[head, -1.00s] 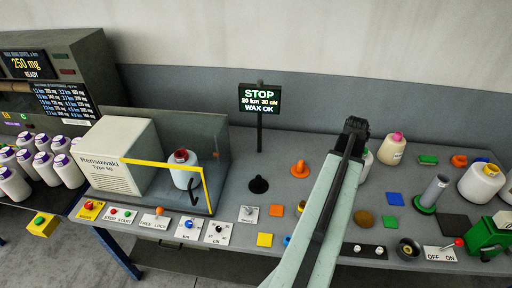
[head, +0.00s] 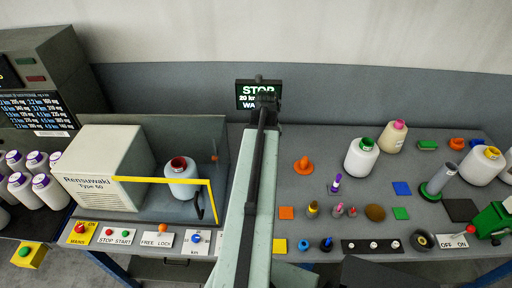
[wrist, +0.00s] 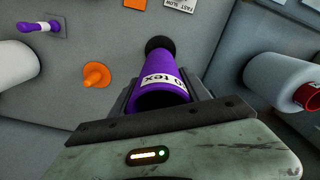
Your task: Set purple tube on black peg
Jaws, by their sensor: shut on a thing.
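The purple tube (wrist: 167,84) with a white label is between the jaws of my gripper (wrist: 162,104) in the wrist view. Its open hollow end faces the camera. The black peg (wrist: 158,43) shows as a dark round shape just past the tube's far end. The two overlap in the picture, and I cannot tell whether they touch. In the head view my gripper (head: 266,98) is in front of the dark sign. The arm hides the peg there, and I cannot make out the tube.
An orange peg (head: 303,165) stands right of my arm, near a small purple-topped item (head: 336,183). A glass-sided machine (head: 108,165) with a red-topped bobbin (head: 181,178) stands on the left. White bobbins (head: 361,158) stand on the right. The sign (head: 244,95) is behind my gripper.

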